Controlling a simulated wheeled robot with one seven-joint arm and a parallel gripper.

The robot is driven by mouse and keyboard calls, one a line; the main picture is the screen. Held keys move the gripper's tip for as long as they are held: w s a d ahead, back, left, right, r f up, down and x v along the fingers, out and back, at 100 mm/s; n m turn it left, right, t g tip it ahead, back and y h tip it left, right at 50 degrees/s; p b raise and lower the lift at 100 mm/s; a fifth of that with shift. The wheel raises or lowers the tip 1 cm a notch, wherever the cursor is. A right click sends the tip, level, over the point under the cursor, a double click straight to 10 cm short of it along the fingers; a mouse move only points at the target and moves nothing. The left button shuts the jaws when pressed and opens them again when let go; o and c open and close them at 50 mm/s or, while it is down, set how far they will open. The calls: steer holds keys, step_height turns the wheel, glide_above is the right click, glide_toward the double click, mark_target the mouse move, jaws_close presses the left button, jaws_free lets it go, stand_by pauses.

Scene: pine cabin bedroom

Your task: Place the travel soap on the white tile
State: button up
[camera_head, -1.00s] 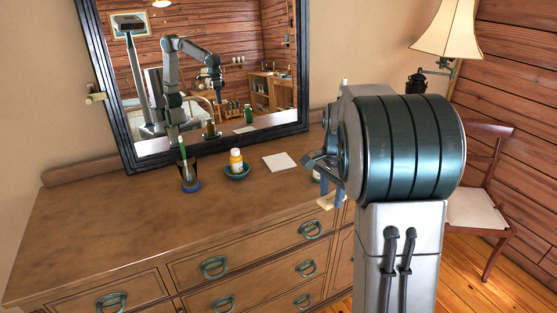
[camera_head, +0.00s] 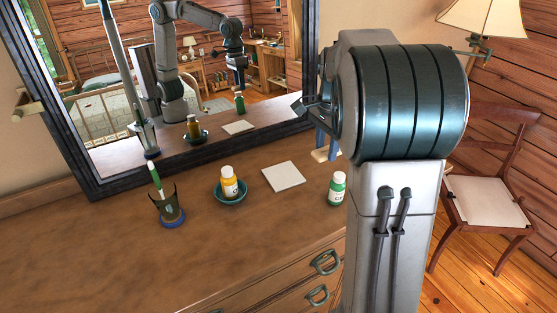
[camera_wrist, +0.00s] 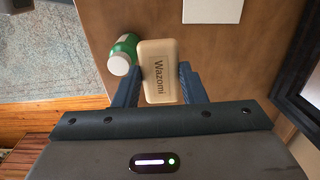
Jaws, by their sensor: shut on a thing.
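The travel soap (camera_wrist: 160,72) is a cream bar marked "Wazomi" in the wrist view. My gripper (camera_wrist: 160,80) is shut on it, with a blue finger at each side. In the head view the soap (camera_head: 320,155) shows as a small pale end below my fingers, mostly hidden by my arm. The white tile (camera_head: 284,176) lies flat and bare on the dresser top, to the left of my gripper. The tile also shows at the top edge of the wrist view (camera_wrist: 212,9), partly cut off.
A green bottle with a white cap (camera_head: 337,189) stands right of the tile. A yellow bottle (camera_head: 229,184) sits in a teal dish (camera_head: 231,197). A cup with a toothbrush (camera_head: 166,204) is farther left. A dark-framed mirror (camera_head: 72,150) stands behind. The dresser's front left is clear.

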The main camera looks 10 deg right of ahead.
steer(key=p, duration=0.2)
glide_above(282, 175)
step_height(282, 175, down, 7)
steer(key=shift+r, duration=0.1)
steer(key=shift+f+p, duration=0.5)
steer(key=shift+f, duration=1.55)
steer(key=shift+f, duration=0.1)
steer(key=o, duration=1)
